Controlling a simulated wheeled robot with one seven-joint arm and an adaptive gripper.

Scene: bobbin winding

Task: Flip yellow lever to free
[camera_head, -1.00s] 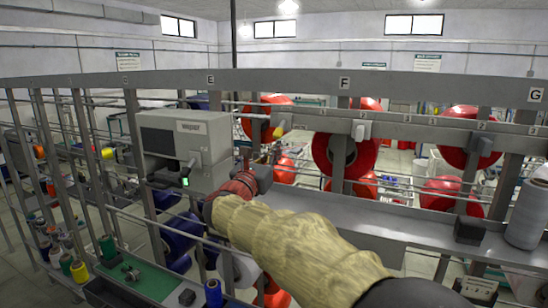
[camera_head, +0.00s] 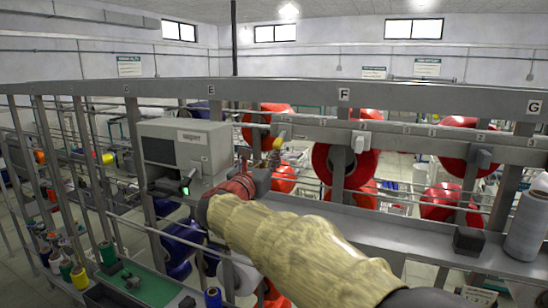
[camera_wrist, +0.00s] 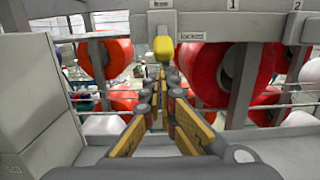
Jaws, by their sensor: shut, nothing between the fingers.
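The yellow lever (camera_head: 279,142) sits on the grey rail in the head view, right of the grey machine box. In the wrist view the yellow lever (camera_wrist: 163,47) is near the top centre, below a plate that seems to read "free" and left of a "locked" label (camera_wrist: 191,36). My gripper (camera_wrist: 160,76) is shut and empty, its fingers pointing at the lever. Its tips appear just below the lever's yellow end; I cannot tell whether they touch. In the head view my gripper (camera_head: 273,159) is small and partly hidden behind its dark body.
The grey machine box (camera_head: 185,145) stands close left of my gripper. Large red bobbins (camera_head: 335,165) hang behind the rail (camera_head: 400,130). A grey shelf (camera_head: 400,222) runs to the right, with a dark block (camera_head: 469,240) and a grey spool (camera_head: 527,220) on it.

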